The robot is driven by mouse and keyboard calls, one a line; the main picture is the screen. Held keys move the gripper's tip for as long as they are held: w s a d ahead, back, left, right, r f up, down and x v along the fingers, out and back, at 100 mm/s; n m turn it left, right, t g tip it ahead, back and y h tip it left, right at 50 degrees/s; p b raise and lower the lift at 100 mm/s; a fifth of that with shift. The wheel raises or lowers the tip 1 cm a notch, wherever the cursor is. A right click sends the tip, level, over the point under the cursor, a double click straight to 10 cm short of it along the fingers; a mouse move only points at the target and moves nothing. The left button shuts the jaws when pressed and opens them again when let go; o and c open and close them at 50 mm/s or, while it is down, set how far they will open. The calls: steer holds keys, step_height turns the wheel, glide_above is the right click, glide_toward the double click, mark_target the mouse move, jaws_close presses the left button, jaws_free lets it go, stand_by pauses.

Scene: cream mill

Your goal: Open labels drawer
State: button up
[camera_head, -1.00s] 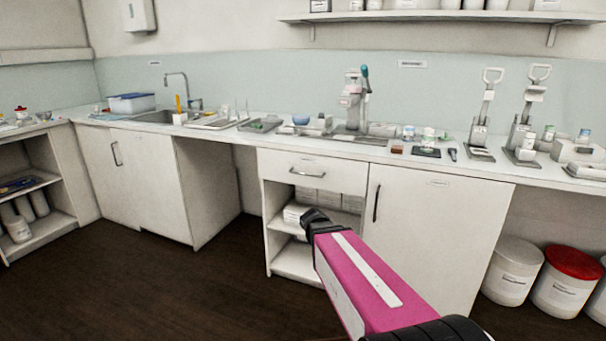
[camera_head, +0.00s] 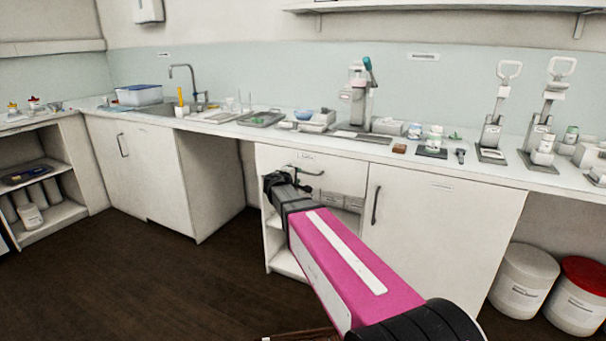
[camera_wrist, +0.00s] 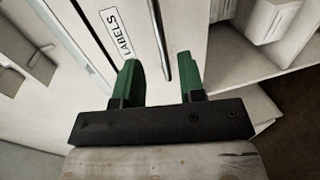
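The labels drawer (camera_head: 335,168) is a white front under the counter, above an open shelf, and it looks shut. In the wrist view its front (camera_wrist: 88,20) carries a tag reading LABELS (camera_wrist: 116,33). Its dark bar handle (camera_wrist: 159,40) runs between my green fingers in the picture. The handle also shows in the head view (camera_head: 311,173), partly hidden by my gripper (camera_head: 277,181). My gripper (camera_wrist: 156,64) is open, with one finger on each side of the handle in view. I cannot tell whether either finger touches it.
A white cupboard door (camera_head: 440,235) with a vertical handle stands right of the drawer. Open knee space lies to the left. The counter (camera_head: 395,157) above holds a press and small items. White buckets (camera_head: 522,280) stand at the lower right. The dark floor (camera_head: 150,280) at left is clear.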

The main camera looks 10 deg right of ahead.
mark_target(303, 172)
steer(key=x, duration=0.7)
steer(key=shift+d, duration=0.1)
jaws_close()
